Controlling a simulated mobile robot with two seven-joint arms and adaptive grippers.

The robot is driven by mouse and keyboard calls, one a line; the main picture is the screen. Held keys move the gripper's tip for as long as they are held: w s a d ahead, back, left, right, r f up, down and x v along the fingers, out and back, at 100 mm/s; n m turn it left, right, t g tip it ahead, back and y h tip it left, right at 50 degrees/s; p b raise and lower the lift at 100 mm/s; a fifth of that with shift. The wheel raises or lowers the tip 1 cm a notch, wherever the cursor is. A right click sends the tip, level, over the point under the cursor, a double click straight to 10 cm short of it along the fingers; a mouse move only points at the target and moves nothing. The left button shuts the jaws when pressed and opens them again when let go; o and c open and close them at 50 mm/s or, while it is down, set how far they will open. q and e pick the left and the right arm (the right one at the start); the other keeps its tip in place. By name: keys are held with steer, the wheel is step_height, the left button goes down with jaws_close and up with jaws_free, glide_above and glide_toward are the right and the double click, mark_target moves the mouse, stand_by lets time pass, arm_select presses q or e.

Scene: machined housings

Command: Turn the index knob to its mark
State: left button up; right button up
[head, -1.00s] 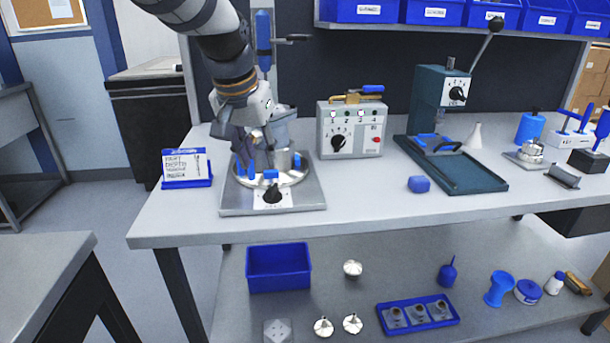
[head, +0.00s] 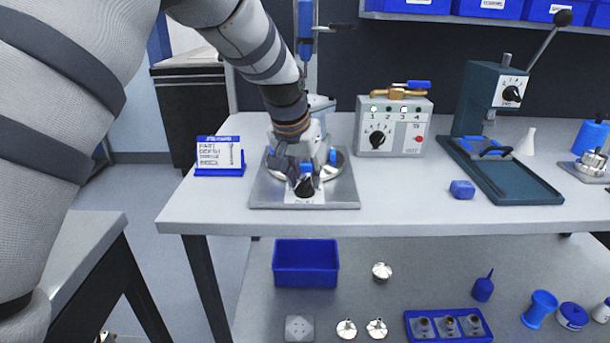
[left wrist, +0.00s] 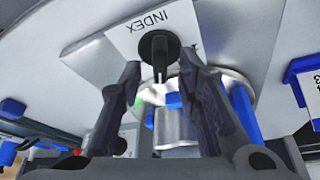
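The index knob (head: 304,187) is black and sits on the front of the metal fixture plate (head: 340,196). In the left wrist view the knob (left wrist: 158,47) shows beside the printed word INDEX on a white label (left wrist: 128,38), with a pale pointer line on it. The mark itself I cannot make out. My left gripper (head: 293,177) is low over the front of the fixture, at the knob. In the left wrist view its two dark fingers (left wrist: 160,66) are apart, one on each side of the knob, with gaps visible. My right gripper is not in view.
Blue clamps and a silver cylinder (left wrist: 175,128) stand close behind the knob. A card stand (head: 219,158) is left of the fixture. A control box (head: 395,126) and a green press (head: 490,105) stand to the right. The bench front between fixture and blue block (head: 462,189) is clear.

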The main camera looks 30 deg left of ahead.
arm_select(q)
jaws_close()
steer(key=shift+n, duration=0.3)
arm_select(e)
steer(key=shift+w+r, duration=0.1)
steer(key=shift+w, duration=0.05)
arm_select(q)
steer(key=shift+n+y, duration=0.3)
steer(key=shift+n, duration=0.3)
steer(key=shift+n+y+p, duration=0.3)
steer(key=shift+n+p, duration=0.05)
steer(key=shift+n, duration=0.35)
steer(key=shift+f+n+g+y, duration=0.1)
steer(key=shift+n+g+y, duration=0.4)
steer(key=shift+n, duration=0.7)
steer(key=shift+n+g+b, duration=0.3)
steer(key=shift+n+g, duration=0.1)
steer(key=shift+n, duration=1.1)
steer(key=shift+y, duration=0.3)
